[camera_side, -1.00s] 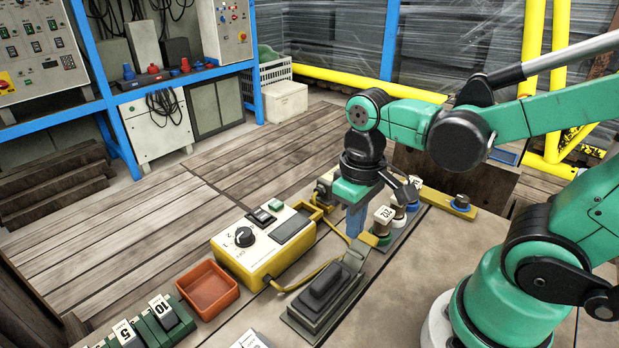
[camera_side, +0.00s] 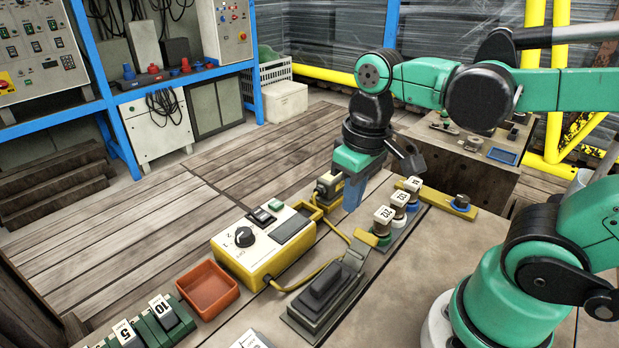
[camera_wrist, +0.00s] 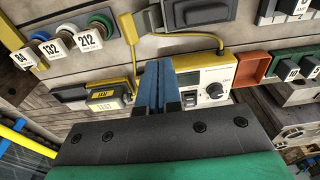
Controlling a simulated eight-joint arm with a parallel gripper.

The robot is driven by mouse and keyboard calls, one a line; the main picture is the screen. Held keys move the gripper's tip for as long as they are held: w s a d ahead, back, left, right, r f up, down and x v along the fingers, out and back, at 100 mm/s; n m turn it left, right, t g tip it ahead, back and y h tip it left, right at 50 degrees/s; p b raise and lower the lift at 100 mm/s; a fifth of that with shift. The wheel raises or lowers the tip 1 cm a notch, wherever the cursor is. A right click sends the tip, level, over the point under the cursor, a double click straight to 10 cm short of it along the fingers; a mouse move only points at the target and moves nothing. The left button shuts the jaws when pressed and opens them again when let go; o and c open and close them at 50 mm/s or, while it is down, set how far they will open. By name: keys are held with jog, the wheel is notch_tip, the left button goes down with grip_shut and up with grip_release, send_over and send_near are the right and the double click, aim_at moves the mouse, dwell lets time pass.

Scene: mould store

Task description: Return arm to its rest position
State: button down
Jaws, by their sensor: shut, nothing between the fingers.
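My gripper (camera_side: 352,196) hangs above the workbench, between the yellow control box and the row of numbered pieces. Its blue fingers are together with nothing between them. In the wrist view the closed blue fingers (camera_wrist: 158,82) point at the bench, over the gap beside the yellow box. My green arm reaches in from the right, bent at the elbow. No rest mark for the arm can be made out.
The yellow control box (camera_side: 262,262) with its dial stands left of the gripper. Numbered pieces (camera_side: 383,220) stand in a row on the right. A black block (camera_side: 325,290), an orange tray (camera_side: 208,288) and green numbered blocks (camera_side: 160,325) are nearer.

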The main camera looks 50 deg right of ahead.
jog(key=shift+w+r+t, duration=0.1)
jog(key=shift+w+t, duration=1)
jog(key=shift+t, duration=0.45)
jog(key=shift+w+t, duration=1.05)
jog(key=shift+t, duration=0.5)
